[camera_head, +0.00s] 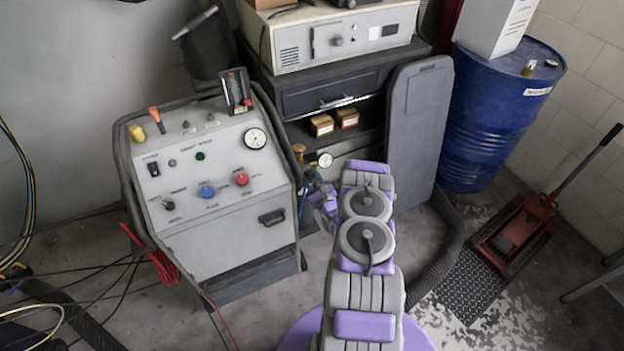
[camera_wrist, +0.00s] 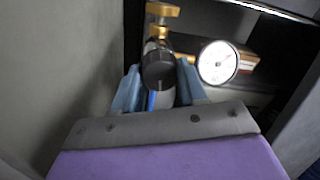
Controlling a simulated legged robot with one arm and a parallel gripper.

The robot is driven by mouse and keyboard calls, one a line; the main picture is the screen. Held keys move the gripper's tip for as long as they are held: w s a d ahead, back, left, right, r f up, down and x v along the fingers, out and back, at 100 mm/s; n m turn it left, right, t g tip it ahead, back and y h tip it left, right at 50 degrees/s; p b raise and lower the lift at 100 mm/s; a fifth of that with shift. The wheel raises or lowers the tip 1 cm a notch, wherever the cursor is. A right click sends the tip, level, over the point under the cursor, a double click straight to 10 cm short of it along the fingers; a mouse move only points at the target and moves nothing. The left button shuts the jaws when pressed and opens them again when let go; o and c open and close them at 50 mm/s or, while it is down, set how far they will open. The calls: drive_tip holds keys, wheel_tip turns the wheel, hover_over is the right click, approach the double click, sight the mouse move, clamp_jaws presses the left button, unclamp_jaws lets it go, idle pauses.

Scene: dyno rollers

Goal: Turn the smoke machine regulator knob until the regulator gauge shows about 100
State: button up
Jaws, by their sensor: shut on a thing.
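The regulator knob (camera_wrist: 158,70) is a dark round cap below brass fittings in the wrist view. My gripper (camera_wrist: 158,88) is shut on it, with one pale blue finger on each side. The regulator gauge (camera_wrist: 217,62) is a white dial just right of the knob; its marks and needle are too small and blurred to read. In the head view the gauge (camera_head: 325,160) shows small beside the smoke machine (camera_head: 215,185), and my arm partly hides the regulator. My gripper (camera_head: 318,196) reaches in between the machine and the shelf cabinet.
The smoke machine's grey side wall stands close on the left of my gripper. The cabinet (camera_head: 305,98) with small boxes (camera_head: 321,124) is behind it. A grey panel (camera_head: 415,130), a blue drum (camera_head: 500,115) and a red floor jack (camera_head: 515,235) stand to the right.

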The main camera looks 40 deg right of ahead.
drive_tip(key=shift+s+d+f+m+p, duration=0.15)
drive_tip(key=shift+m+p, duration=0.45)
drive_tip(key=shift+m, duration=0.3)
drive_tip(key=shift+m+p, duration=1.1)
drive_tip(key=shift+p, duration=0.1)
drive_tip(key=o, duration=1.1)
drive_tip(key=shift+w, duration=0.2)
drive_tip(key=shift+c, duration=0.2)
drive_tip(key=p+v, duration=0.1)
drive_tip(key=v, duration=1.6)
drive_tip(key=shift+s+p, duration=0.25)
drive_tip(key=shift+p, duration=0.1)
